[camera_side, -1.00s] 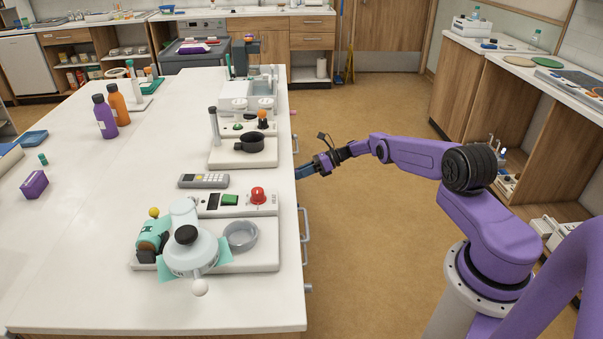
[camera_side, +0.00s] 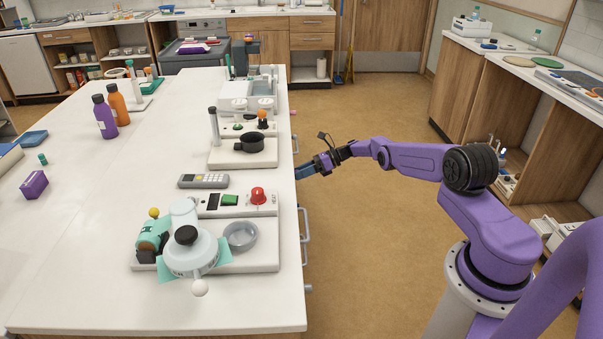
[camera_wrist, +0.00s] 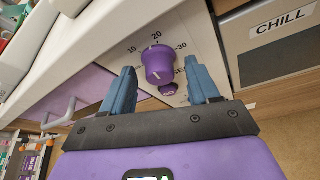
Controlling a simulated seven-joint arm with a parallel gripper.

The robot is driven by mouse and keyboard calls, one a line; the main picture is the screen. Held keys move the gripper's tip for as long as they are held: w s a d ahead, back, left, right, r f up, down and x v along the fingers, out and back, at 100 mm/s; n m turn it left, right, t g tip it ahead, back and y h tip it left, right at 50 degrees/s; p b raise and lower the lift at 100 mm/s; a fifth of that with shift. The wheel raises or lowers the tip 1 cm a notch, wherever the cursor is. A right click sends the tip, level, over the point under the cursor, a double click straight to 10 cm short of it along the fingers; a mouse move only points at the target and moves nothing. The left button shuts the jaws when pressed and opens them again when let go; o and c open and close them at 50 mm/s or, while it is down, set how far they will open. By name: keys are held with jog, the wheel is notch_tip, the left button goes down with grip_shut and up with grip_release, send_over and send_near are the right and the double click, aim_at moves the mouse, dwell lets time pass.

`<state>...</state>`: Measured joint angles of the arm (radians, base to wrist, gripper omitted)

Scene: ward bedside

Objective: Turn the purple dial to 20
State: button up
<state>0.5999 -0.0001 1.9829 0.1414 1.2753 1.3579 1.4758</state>
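The purple dial (camera_wrist: 158,62) is on a light panel in the wrist view, with 10, 20 and 30 printed around its upper side. A small pale mark shows low on its face; I cannot tell which number it points to. My gripper (camera_wrist: 162,84) is open, its blue left and right fingers on either side of the dial, with visible gaps. I cannot tell whether the fingertips reach its depth. In the side view my gripper (camera_side: 305,171) is at the worktop's right edge; the dial is hidden there.
A CHILL label (camera_wrist: 282,30) is on a panel to the dial's right. Drawer handles (camera_side: 305,225) stick out along the counter side.

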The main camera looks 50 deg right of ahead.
dwell(0.3)
jog(key=v, duration=1.7)
jog(key=shift+s, duration=0.1)
jog(key=s+a+f+n+t+h, duration=0.1)
jog(key=s+a+n+t+h, duration=0.3)
jog(key=a+n, duration=0.3)
jog(key=w+a+f, duration=0.2)
jog(key=w+a, duration=0.1)
jog(key=w, duration=0.3)
jog(key=w+a+f+n, duration=0.1)
jog(key=w+a+f, duration=0.2)
jog(key=w, duration=0.4)
jog(key=shift+w+a, duration=0.25)
jog(key=shift+a, duration=0.15)
dwell(0.3)
jog(key=shift+f, duration=0.15)
jog(key=c, duration=1)
